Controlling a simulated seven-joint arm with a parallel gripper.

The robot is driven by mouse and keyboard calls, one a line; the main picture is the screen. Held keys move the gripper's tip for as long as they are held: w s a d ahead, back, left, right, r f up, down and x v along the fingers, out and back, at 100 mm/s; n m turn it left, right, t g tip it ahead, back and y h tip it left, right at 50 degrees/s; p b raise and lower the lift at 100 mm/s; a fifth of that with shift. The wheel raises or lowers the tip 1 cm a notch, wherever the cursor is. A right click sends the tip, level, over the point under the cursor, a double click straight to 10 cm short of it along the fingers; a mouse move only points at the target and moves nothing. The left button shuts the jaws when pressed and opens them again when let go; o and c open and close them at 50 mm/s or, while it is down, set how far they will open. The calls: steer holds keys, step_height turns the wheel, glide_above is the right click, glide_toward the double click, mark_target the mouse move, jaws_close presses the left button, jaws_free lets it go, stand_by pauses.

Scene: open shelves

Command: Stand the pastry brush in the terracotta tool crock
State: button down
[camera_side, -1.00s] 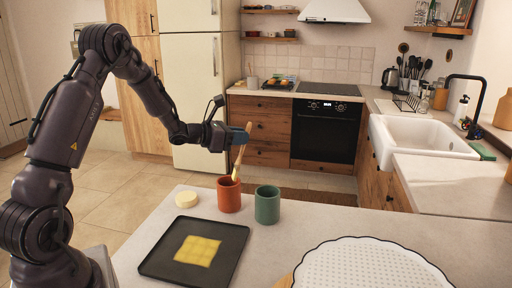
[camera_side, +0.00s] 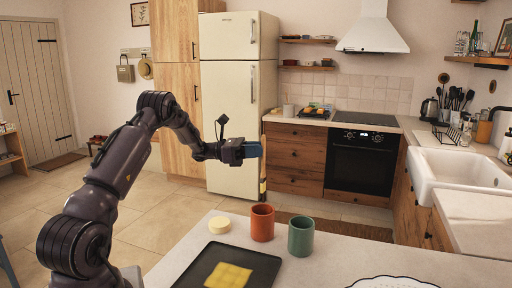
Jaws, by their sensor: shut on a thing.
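The pastry brush (camera_side: 263,172) hangs close to upright. My gripper (camera_side: 256,150) is shut on its upper part. The lower end of the brush is at the rim of the terracotta tool crock (camera_side: 262,224), seen from the side; I cannot tell whether the tip is inside the mouth or just behind or above it. The crock stands upright on the pale worktop.
A green crock (camera_side: 301,237) stands close on the right of the terracotta one. A dark tray (camera_side: 265,271) with a yellow slab (camera_side: 229,275) lies in front. A white scalloped-edged item (camera_side: 395,284) is at the lower right.

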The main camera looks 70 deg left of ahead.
step_height(320, 180, down, 12)
stand_by(1.1)
steer(key=shift+r, duration=0.1)
steer(key=c, duration=1)
jaws_free()
steer(key=v, duration=1.3)
steer(key=shift+d, duration=0.1)
